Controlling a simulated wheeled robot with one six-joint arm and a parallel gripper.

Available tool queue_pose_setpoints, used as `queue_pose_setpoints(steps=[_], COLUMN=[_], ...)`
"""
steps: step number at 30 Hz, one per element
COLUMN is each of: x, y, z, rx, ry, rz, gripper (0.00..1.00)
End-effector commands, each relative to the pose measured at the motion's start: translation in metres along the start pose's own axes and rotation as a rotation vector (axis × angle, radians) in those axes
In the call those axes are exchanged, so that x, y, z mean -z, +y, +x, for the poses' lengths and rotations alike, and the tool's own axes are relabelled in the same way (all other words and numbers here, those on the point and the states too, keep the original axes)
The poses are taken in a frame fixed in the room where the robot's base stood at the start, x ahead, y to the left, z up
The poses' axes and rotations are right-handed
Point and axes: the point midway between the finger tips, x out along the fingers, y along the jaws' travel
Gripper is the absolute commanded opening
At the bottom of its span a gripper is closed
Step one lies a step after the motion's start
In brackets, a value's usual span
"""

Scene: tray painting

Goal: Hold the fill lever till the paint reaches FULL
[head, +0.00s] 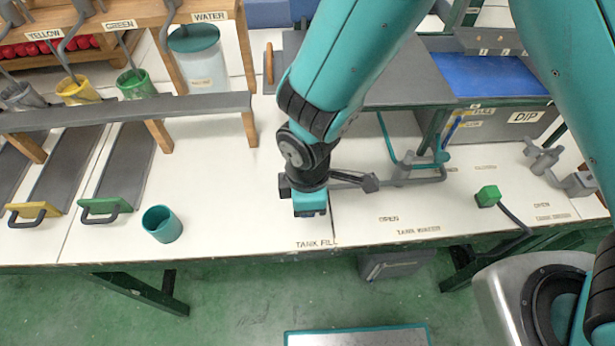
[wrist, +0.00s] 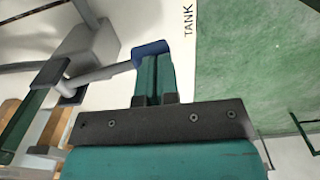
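The dip tank (head: 545,122) stands at the back right with blue paint (head: 490,78) in it. A thin blue strip (head: 453,130) runs up its front beside a small FULL label (head: 483,111); the exact level is too small to read. The fill lever is a grey rod (head: 348,179) above the TANK FILL lettering (head: 317,243). Its blue end (wrist: 150,49) shows in the wrist view, right at my fingertips. My gripper (head: 310,208) points down over that end, its two teal fingers (wrist: 153,78) close together. I cannot tell whether they press on it. It hides the lever end in the head view.
A teal cup (head: 162,223) stands on the white table at left. A green block handle (head: 488,196) and grey valve (head: 545,157) are at right. Table between cup and gripper is clear.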

Motion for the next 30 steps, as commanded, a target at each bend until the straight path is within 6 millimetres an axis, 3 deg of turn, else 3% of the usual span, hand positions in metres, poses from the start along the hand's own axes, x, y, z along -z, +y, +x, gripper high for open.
queue_pose_setpoints(steps=[1, 21, 26, 30], x=[-0.004, -0.004, -0.004, -0.003], y=[-0.005, -0.004, -0.006, -0.008], z=[0.007, 0.005, -0.011, -0.042], rx=[0.015, 0.014, 0.012, 0.006], ry=[-0.012, -0.013, -0.011, -0.006], rz=[-0.001, 0.000, 0.000, 0.000], gripper=[0.00, 0.00, 0.00, 0.00])
